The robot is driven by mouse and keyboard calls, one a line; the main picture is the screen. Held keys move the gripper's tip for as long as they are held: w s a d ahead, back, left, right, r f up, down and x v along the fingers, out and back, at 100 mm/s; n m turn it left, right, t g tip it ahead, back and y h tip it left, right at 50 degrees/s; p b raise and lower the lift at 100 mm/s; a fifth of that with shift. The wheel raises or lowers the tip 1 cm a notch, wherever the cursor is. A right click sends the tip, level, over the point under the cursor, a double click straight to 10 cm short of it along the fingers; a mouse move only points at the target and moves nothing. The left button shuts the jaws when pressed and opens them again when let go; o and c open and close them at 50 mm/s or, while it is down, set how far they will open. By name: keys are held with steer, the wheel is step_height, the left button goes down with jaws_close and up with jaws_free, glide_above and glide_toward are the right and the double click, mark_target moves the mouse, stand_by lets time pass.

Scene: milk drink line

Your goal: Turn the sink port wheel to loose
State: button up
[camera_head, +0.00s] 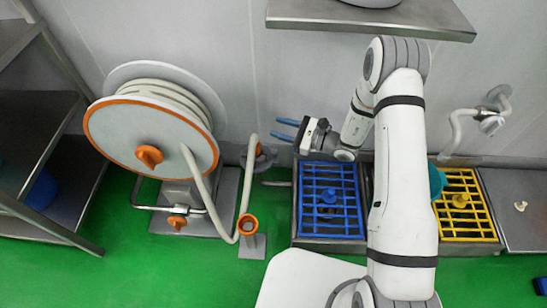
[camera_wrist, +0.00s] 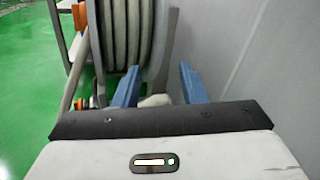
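My gripper (camera_head: 276,129) has two blue fingers pointing left, held above the floor near the back wall. In the wrist view the fingers (camera_wrist: 159,70) are apart with nothing between them. A grey round wall fitting (camera_head: 265,160) with an orange part sits below and left of the fingertips in the head view, and a pale hose runs past it. It may be the sink port wheel, but I cannot tell for sure, nor read its setting. The gripper appears apart from it. A blue-grated sink (camera_head: 330,183) stands to its right.
A hose reel (camera_head: 106,135) with orange rim and knob stands left; it fills the wrist view's upper left (camera_wrist: 150,45). An orange-rimmed hose holder (camera_head: 248,242) stands on the green floor. A yellow grate (camera_head: 478,228) lies right. A steel shelf (camera_head: 330,18) overhangs above.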

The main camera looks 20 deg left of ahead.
step_height(320, 180, down, 12)
steer(key=w+m+t+b, duration=0.2)
steer(key=m+t, duration=0.2)
steer(key=m+t+h+b, duration=0.2)
steer(key=m+t, duration=0.2)
glide_toward(276, 154)
steer(key=x, duration=0.4)
steer(key=shift+r, duration=0.15)
steer(key=shift+w+a, duration=0.15)
steer(key=shift+w, duration=0.05)
steer(key=b+x, duration=0.1)
steer(key=x, duration=0.6)
steer(key=shift+w+f+b, duration=0.1)
steer(key=shift+f+b, duration=0.1)
steer(key=shift+b, duration=0.2)
steer(key=c, duration=0.7)
